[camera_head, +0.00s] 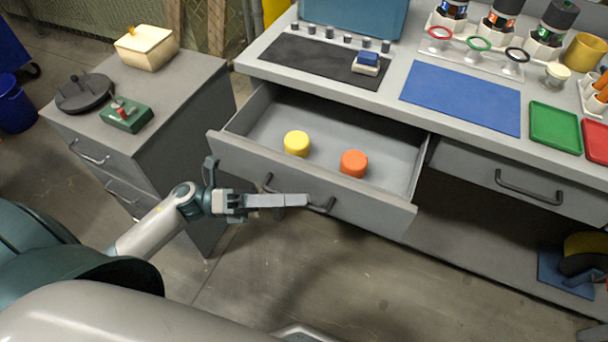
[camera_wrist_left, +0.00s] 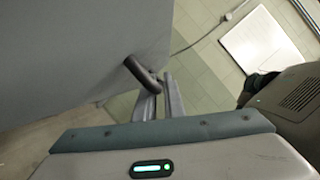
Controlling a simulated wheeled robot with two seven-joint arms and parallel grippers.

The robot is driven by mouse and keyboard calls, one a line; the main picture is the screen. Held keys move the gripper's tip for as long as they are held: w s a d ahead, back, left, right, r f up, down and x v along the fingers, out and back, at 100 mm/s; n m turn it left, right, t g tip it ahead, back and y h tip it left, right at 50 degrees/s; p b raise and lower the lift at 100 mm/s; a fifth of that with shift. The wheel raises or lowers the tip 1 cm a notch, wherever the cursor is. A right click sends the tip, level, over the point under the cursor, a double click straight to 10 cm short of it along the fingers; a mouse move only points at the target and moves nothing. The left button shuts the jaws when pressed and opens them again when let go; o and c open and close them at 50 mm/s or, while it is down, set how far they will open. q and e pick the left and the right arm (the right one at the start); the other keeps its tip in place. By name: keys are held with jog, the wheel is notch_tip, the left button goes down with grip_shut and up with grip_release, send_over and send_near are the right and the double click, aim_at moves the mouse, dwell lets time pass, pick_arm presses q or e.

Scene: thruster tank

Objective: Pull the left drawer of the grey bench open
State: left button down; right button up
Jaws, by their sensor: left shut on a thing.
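The left drawer (camera_head: 310,188) of the grey bench (camera_head: 262,58) is pulled out, and its inside shows. A yellow round piece (camera_head: 296,143) and an orange round piece (camera_head: 354,163) sit in it. My left gripper (camera_head: 300,200) is at the drawer front, shut on the dark bar handle (camera_head: 325,207). The handle (camera_wrist_left: 140,72) also shows in the left wrist view, running to between the fingers (camera_wrist_left: 160,98). The fingers hide part of the handle in the head view. My right gripper is not in view.
A grey side cabinet (camera_head: 185,90) with a lamp-like box (camera_head: 146,48), a dark round object (camera_head: 84,93) and a green box (camera_head: 126,115) stands left of the drawer. The bench's right drawer (camera_head: 520,185) is shut. The floor (camera_head: 330,275) before the open drawer is clear.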

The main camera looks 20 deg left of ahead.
pick_arm(q)
jog(key=shift+s, duration=0.9)
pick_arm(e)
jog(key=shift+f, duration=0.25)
pick_arm(q)
jog(key=c, duration=2.1)
grip_release()
jog(key=shift+a, duration=0.1)
